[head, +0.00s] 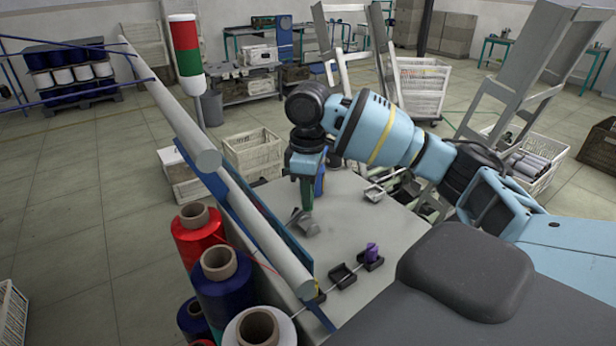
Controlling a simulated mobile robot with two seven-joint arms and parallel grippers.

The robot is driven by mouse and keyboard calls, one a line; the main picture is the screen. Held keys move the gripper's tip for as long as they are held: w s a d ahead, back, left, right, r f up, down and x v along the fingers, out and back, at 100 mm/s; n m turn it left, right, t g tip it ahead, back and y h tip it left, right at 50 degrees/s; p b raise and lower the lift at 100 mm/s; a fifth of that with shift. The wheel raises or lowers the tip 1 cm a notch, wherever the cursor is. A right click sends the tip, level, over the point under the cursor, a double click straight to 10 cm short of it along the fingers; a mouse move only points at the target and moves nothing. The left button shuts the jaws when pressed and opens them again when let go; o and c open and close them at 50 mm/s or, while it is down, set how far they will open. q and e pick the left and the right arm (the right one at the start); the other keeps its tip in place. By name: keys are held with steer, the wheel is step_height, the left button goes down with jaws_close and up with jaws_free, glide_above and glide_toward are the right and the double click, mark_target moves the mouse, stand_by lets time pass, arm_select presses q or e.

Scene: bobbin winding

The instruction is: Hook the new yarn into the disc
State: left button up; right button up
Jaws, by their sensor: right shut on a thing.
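My right gripper (308,184) points down above the grey table and is shut on a green-and-grey thing (304,222). The gripper partly hides this thing, and I cannot tell exactly what it is. Thick yarn cones stand at the front left: a red one (198,238), a dark blue one (223,280) and a white one (258,328). A red thread runs from the red cone toward the long grey roller (255,215). A pale thread runs from the white cone past two small black holders (342,276) to a purple piece (372,251). I cannot make out the disc. My left gripper is not in view.
The grey table (350,225) is fairly clear between the gripper and the black holders. A small metal bracket (374,193) lies right of the gripper. A red-and-green signal lamp (187,55) stands behind the roller. White crates (252,150) stand behind the table.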

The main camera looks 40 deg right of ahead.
steer(key=shift+f, duration=0.4)
steer(key=shift+f, duration=1.95)
steer(key=shift+s+d+r, duration=0.1)
steer(key=shift+s+d, duration=0.05)
steer(key=shift+d, duration=1.1)
steer(key=shift+s+d+r, duration=0.1)
steer(key=shift+s+d, duration=0.05)
steer(key=shift+d, duration=1.05)
steer(key=shift+r, duration=0.15)
steer(key=shift+d+r, duration=0.2)
steer(key=shift+r, duration=0.55)
steer(key=shift+d+r, duration=0.15)
steer(key=shift+r, duration=0.55)
steer(key=shift+d+r, duration=0.2)
steer(key=shift+r, duration=0.55)
steer(key=shift+a, duration=0.1)
